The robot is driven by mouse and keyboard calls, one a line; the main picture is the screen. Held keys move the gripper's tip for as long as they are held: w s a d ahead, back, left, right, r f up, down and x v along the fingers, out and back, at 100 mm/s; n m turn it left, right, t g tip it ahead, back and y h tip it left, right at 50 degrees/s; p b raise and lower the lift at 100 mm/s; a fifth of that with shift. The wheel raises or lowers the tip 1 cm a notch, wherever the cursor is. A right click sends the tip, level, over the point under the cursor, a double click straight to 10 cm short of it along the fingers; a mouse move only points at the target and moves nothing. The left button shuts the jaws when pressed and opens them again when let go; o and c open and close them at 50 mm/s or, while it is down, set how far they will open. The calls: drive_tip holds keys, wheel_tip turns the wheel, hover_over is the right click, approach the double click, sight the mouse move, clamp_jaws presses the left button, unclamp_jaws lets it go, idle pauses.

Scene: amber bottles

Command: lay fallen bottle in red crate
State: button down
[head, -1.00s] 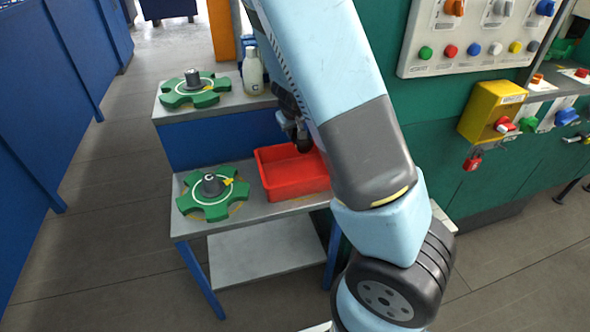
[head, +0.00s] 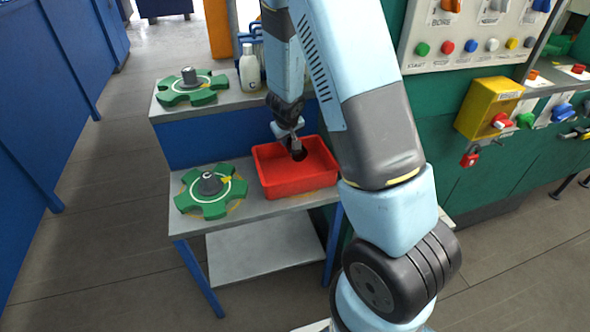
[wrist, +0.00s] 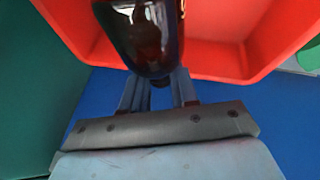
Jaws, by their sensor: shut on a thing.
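The red crate (head: 272,178) stands on the lower shelf of the metal stand, open at the top. My gripper (head: 295,144) is over the crate, pointing down towards it. It is shut on a dark amber bottle (wrist: 148,40), which shows large at the top of the wrist view with the red crate (wrist: 225,62) behind it. In the head view the bottle (head: 299,154) is a small dark shape at the fingertips, inside the crate's outline. I cannot tell whether the bottle touches the crate floor.
A green handwheel (head: 211,192) lies left of the crate. Another green handwheel (head: 190,87) and a white bottle (head: 249,68) stand on the upper shelf. A blue panel (head: 215,138) rises behind the crate. A green control cabinet (head: 450,120) stands on the right.

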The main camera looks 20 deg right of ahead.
drive_tip(key=shift+f, duration=0.65)
drive_tip(key=c, duration=0.8)
unclamp_jaws()
drive_tip(key=shift+a, duration=0.1)
drive_tip(key=shift+v, duration=6.75)
